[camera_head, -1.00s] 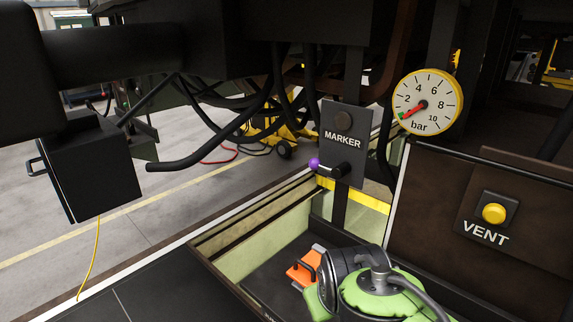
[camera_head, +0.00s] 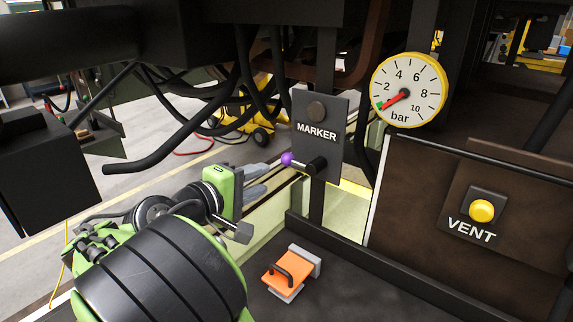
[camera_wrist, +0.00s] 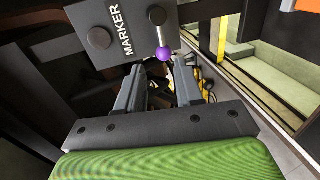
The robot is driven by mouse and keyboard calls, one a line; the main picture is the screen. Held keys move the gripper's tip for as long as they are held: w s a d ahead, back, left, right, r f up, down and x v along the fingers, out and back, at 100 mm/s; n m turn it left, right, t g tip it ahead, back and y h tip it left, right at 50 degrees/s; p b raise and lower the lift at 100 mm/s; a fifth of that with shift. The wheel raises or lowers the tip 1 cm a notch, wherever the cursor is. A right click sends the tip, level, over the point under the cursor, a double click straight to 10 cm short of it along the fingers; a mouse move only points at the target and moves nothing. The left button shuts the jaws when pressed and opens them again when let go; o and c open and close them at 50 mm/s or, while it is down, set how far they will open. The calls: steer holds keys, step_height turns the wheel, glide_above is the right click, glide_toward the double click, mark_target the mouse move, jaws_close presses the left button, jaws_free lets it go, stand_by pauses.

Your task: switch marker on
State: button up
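The MARKER panel (camera_head: 318,138) is a dark plate hanging in the middle of the head view. It has a round, dark, unlit-looking disc (camera_head: 317,111) near its top. Its switch lever (camera_head: 301,163) points left from a black hub and ends in a purple ball (camera_head: 287,159). The panel (camera_wrist: 118,40) and the purple ball (camera_wrist: 164,53) also show in the wrist view. My gripper (camera_head: 267,178) is left of the ball, fingers pointing at it. In the wrist view, my gripper (camera_wrist: 157,66) has its fingers apart, with the ball at the fingertips; contact is unclear.
A yellow-rimmed pressure gauge (camera_head: 408,90) is right of the panel, its red needle near the low end. A VENT button (camera_head: 481,211) is at the right. Black hoses (camera_head: 215,105) hang left of the panel. An orange-handled item (camera_head: 290,270) lies on the dark floor below.

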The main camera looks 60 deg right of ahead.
mark_target(298, 165)
steer(key=b+x, duration=0.6)
steer(key=x, duration=0.9)
steer(key=shift+s+f+b, duration=0.1)
steer(key=shift+b, duration=0.2)
jaws_close()
